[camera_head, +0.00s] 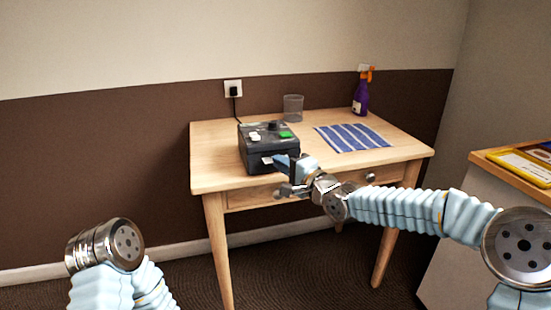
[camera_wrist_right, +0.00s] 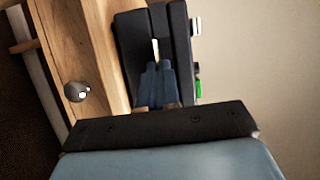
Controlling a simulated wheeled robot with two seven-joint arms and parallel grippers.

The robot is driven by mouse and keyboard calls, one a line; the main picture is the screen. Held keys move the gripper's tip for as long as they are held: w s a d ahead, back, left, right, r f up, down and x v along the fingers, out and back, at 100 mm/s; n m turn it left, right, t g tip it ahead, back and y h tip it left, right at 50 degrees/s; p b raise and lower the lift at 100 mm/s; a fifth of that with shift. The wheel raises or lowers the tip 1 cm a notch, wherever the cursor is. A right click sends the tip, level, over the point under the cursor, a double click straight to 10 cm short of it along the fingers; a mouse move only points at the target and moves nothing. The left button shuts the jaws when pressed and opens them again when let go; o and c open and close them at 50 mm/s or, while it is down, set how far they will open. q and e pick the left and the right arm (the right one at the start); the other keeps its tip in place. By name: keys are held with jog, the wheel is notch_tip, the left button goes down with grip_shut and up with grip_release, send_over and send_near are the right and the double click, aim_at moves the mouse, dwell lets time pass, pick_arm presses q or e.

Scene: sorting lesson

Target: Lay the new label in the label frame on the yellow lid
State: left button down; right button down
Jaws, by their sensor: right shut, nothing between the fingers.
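A dark grey printer-like box (camera_head: 258,152) stands on the wooden table, with white and green buttons on top. A small white label (camera_head: 267,160) shows at a slot in its front face. In the right wrist view the white label (camera_wrist_right: 155,46) is a thin strip just beyond my fingertips. My right gripper (camera_head: 281,161) is shut and empty, its blue fingers close to the slot; I cannot tell whether they touch the label. The yellow lid (camera_head: 508,157) lies on the side cabinet at the right edge, partly cut off. Its label frame is hard to make out. My left gripper is out of view.
The table (camera_head: 305,116) also carries a clear cup (camera_head: 293,108), a striped blue cloth (camera_head: 352,138) and a purple spray bottle (camera_head: 361,97) at the back. A drawer knob (camera_head: 370,177) sticks out in front. A blue item (camera_head: 546,146) lies beyond the lid.

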jog(key=shift+s, duration=0.1)
dwell(0.4)
jog(key=shift+s+d+b, duration=0.25)
jog(key=shift+s+b, duration=0.05)
jog(key=shift+s, duration=0.45)
jog(key=shift+s+d+b, duration=0.3)
jog(key=shift+s+b, duration=0.05)
jog(key=shift+s, duration=0.4)
jog(key=shift+s+d+b, duration=0.25)
jog(key=shift+s+b, duration=0.05)
jog(key=shift+s, duration=0.45)
